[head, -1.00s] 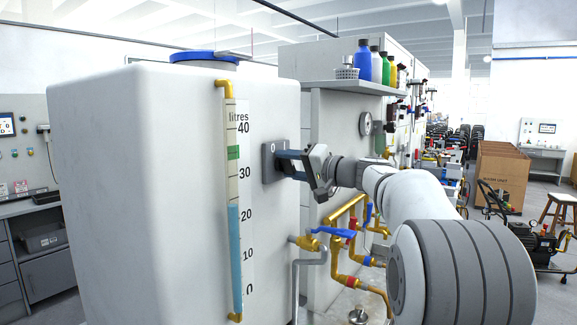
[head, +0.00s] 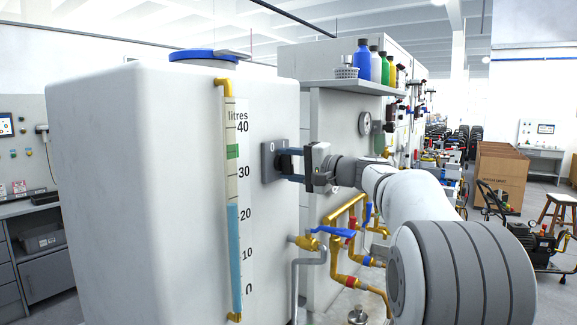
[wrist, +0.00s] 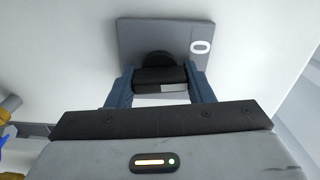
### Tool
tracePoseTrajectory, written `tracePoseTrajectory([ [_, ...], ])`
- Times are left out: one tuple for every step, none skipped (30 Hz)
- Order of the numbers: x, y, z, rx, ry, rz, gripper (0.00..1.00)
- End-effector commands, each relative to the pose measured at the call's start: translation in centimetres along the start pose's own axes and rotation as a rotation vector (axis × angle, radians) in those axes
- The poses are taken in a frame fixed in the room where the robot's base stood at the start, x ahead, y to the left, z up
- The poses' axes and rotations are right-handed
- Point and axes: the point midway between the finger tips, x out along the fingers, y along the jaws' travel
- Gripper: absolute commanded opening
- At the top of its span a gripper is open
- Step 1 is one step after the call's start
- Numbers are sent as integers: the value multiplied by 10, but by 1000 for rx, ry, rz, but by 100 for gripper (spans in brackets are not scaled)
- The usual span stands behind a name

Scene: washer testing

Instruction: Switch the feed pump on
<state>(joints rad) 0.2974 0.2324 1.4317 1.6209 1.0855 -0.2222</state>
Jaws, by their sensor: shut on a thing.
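The pump switch is a grey plate (wrist: 133,38) with a white "0" mark (wrist: 201,46) and a black knob (wrist: 158,75). In the head view the plate (head: 268,160) is fixed to the side of the white tank (head: 120,180), right of the litre scale. My gripper (wrist: 160,88) is shut on the black knob, with one blue-grey finger on each side of it. Whether a second mark lies on the plate I cannot tell.
The sight tube (head: 232,240) shows blue liquid a little above 20. A blue-handled valve (head: 333,232) and brass pipes (head: 352,282) sit below my gripper. A shelf (head: 352,86) with bottles is above it.

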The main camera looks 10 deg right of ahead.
Motion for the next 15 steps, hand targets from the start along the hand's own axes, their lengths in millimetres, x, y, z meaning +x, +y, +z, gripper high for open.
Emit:
tracePoseTrajectory([
  [0, 1, 0, 44, 0, 2, 24],
  [0, 1, 0, 72, 0, 2, 24],
  [0, 1, 0, 111, 0, 2, 24],
  [0, 1, 0, 139, 0, 2, 24],
  [0, 1, 0, 168, 0, 2, 24],
  [0, 1, 0, 205, 0, 3, 24],
  [0, 1, 0, 233, 0, 3, 24],
  [0, 1, 0, 260, 0, 3, 24],
  [0, 0, 0, 295, 0, 3, 24],
  [0, 0, 0, 321, 0, 3, 24],
  [0, 0, 0, 346, 0, 3, 24],
  [0, 1, 0, 378, 0, 3, 24],
  [0, 1, 0, 402, 0, 3, 24],
  [0, 1, 0, 424, 0, 3, 24],
  [0, 1, 0, 452, 0, 3, 24],
])
